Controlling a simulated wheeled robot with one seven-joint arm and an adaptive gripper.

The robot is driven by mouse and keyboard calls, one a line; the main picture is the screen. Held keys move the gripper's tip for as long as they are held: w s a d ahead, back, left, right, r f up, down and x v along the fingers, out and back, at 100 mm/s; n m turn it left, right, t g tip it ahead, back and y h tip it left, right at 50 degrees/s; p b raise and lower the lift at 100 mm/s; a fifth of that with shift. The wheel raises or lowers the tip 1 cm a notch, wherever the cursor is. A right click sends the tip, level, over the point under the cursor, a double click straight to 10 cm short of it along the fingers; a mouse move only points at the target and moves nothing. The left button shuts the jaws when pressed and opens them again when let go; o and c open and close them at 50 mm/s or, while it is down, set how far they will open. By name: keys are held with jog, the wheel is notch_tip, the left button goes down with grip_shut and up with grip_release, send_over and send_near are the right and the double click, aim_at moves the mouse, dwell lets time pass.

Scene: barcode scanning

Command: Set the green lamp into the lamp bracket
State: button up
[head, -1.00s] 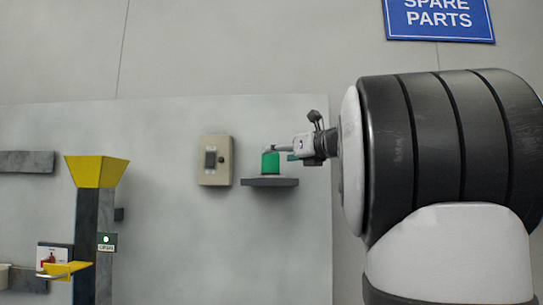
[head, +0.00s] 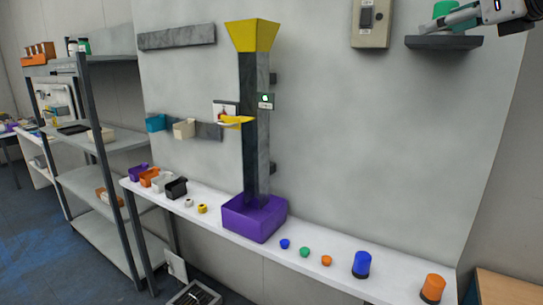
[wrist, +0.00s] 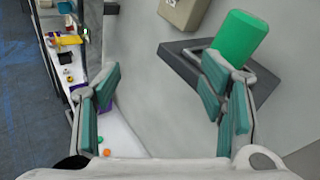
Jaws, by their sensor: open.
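The green lamp (head: 444,8) stands on the dark lamp bracket (head: 440,43) on the wall, at the top right of the head view, which cuts off its top. In the wrist view the green lamp (wrist: 241,36) rises above the dark plate of the bracket (wrist: 178,55). My gripper (wrist: 160,82) is open, with nothing between its teal fingers. The lamp is just beyond the right finger, outside the gap; that finger hides its lower part, so I cannot tell whether they touch. In the head view only part of my gripper (head: 487,15) shows, right beside the lamp.
A beige switch box (head: 371,23) is on the wall left of the bracket. Below, a white bench (head: 215,228) holds a purple bin (head: 254,219), a blue lamp (head: 362,265), an orange lamp (head: 433,288) and small balls. The wall between bracket and bench is clear.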

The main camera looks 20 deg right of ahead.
jog(key=s+a+f+n+g+y, duration=0.25)
jog(key=a+f+n+g, duration=0.35)
jog(key=a+f+n, duration=1.25)
jog(key=s+a+f+n+g+h, duration=0.1)
jog(key=s+a+f+n+g, duration=0.1)
jog(key=s+a+f+n, duration=0.3)
jog(key=s+a+f+n+g+h, duration=0.1)
jog(key=s+a+f+n+g, duration=0.1)
jog(key=s+a+f+n, duration=0.3)
jog(key=s+f+n, duration=0.3)
jog(key=f+n, duration=0.1)
jog(key=shift+f+n, duration=0.35)
jog(key=shift+f, duration=0.05)
jog(key=shift+a, duration=0.1)
jog(key=shift+w+f+b, duration=1.15)
jog(key=shift+w+b, duration=0.1)
